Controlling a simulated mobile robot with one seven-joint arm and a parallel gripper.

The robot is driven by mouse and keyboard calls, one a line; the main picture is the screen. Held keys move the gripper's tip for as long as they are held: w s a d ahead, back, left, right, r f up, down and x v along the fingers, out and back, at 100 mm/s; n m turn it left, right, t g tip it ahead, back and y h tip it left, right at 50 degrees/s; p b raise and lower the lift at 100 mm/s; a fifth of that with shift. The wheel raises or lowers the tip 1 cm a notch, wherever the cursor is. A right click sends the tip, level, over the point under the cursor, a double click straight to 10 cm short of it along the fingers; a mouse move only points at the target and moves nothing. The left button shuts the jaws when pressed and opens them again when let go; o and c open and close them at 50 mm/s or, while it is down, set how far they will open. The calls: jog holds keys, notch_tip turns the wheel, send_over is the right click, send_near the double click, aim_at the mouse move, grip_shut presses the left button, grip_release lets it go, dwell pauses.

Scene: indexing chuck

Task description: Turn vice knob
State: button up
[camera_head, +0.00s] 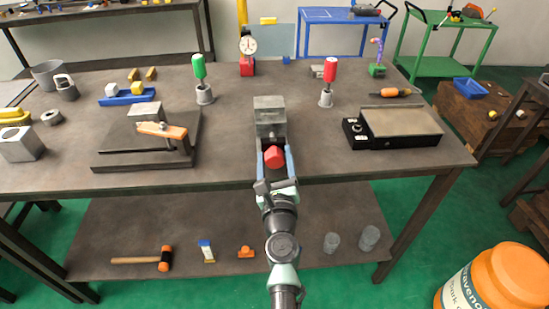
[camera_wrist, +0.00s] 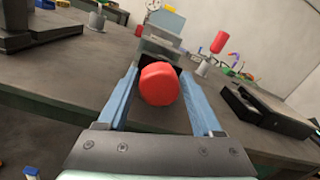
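The vice (camera_head: 270,112) is a grey metal block standing at the front middle of the workbench; it also shows in the wrist view (camera_wrist: 160,42). Its red knob (camera_head: 274,156) faces me at the bench's front edge. In the wrist view the red knob (camera_wrist: 159,84) lies between the two blue fingers of my gripper (camera_wrist: 164,88). The fingers are open, one on each side, with visible gaps between them and the knob. The knob hides part of the vice behind it.
A black box with a flat plate (camera_head: 400,122) is right of the vice. Green (camera_head: 199,68) and red (camera_head: 330,70) handled tools stand behind. The bench (camera_head: 230,130) is clear beside the vice.

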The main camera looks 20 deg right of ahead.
jog(key=shift+o, duration=1)
jog(key=p+v, duration=0.1)
jog(key=v, duration=1.2)
jog(key=shift+p, duration=0.3)
jog(key=shift+f, duration=0.15)
